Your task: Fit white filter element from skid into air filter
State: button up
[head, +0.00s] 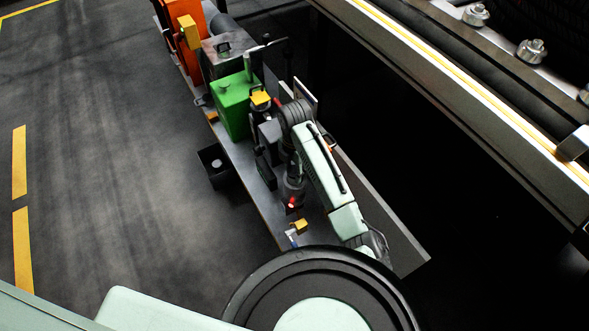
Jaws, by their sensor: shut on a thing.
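My mint-green arm reaches up from the bottom over a long dark skid (262,216). Its dark wrist is near the top of the arm, and my gripper (290,168) appears just below it, small and dark, low over the skid. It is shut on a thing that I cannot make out. A greyish round part (292,187) shows under the gripper, partly behind the arm; I cannot tell whether it belongs to the air filter. I cannot pick out the white filter element with certainty.
A green box (234,105), a grey metal box (222,58) and an orange unit (183,35) stand further up the skid. A small dark tray (214,164) is at its left side. A conveyor beam (470,110) runs along the right. The left floor is clear.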

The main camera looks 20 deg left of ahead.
jog(key=shift+f, duration=0.35)
jog(key=shift+f, duration=0.2)
jog(key=o, duration=1.2)
jog(key=shift+o, duration=0.2)
notch_tip(320, 180, up, 12)
jog(key=p, duration=0.1)
jog(key=shift+r, duration=0.25)
